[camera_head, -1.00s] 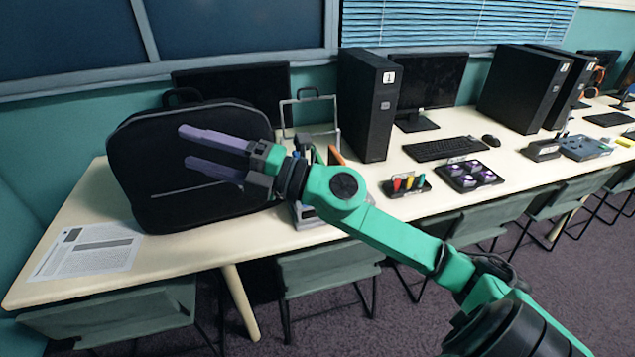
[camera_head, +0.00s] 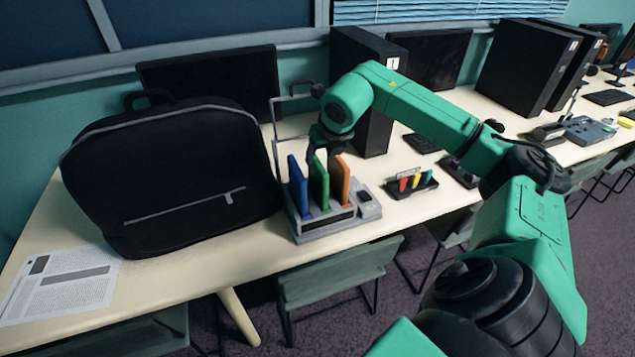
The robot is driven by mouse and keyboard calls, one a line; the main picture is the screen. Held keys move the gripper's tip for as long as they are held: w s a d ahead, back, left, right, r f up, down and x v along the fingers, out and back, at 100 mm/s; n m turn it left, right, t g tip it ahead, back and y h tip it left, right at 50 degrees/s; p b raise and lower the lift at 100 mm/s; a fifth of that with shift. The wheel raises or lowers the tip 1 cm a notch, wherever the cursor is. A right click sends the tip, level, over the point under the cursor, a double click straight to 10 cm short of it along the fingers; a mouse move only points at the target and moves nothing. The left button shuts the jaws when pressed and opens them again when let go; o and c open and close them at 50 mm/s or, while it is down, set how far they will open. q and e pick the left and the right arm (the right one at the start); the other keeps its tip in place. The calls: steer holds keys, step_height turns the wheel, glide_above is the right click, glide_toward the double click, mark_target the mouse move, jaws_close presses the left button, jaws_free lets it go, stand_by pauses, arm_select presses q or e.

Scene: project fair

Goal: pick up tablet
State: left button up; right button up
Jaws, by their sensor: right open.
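A grey dock (camera_head: 330,228) stands on the table with three upright thin slabs that look like tablets: a blue one (camera_head: 298,187), a green one (camera_head: 320,182) and an orange one (camera_head: 340,184). My right gripper (camera_head: 320,155) points down just above and behind the green and orange tablets. It is open, and its fingers are dark and partly hidden by the tablets. I cannot tell whether a finger touches one. My left gripper is not in view.
A large black backpack (camera_head: 165,180) stands left of the dock, with a printed sheet (camera_head: 60,285) in front. A tray of coloured pieces (camera_head: 412,186) is to the right. A black computer tower (camera_head: 375,140) stands behind my arm. Green chairs (camera_head: 335,275) line the front edge.

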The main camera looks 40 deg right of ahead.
mark_target(318, 162)
steer(key=p+x, duration=0.2)
steer(key=x, duration=0.3)
steer(key=shift+w+d+f, duration=0.1)
steer(key=shift+f, duration=0.1)
steer(key=shift+w+f, duration=0.1)
steer(key=shift+f, duration=0.15)
steer(key=shift+w+d+f, duration=0.1)
arm_select(q)
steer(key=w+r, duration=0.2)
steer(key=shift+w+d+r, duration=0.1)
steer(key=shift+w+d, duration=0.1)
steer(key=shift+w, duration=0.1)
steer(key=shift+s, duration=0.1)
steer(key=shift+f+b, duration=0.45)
steer(key=shift+b, duration=0.05)
arm_select(e)
steer(key=shift+f, duration=0.2)
jaws_close()
stand_by(0.3)
